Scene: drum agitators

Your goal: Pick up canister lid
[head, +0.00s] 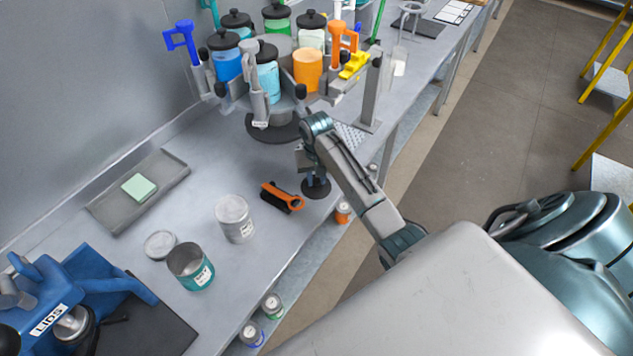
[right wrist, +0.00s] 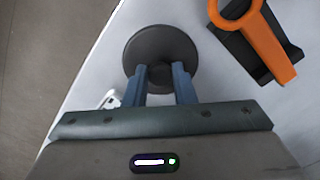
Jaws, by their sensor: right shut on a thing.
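The canister lid (head: 318,190) is a dark round disc near the front edge of the grey bench. In the right wrist view the lid (right wrist: 160,48) lies straight ahead between my fingertips. My right gripper (head: 310,170) comes down on it from above. An orange canister (head: 307,68) without a lid stands in the carousel behind. My left gripper is not in view.
An orange-handled brush (head: 283,197) lies just left of the lid. Several lidded canisters and tools fill the carousel (head: 272,130). Two tins (head: 235,219), a tray (head: 110,207) and a blue press marked LIDS (head: 75,290) stand to the left.

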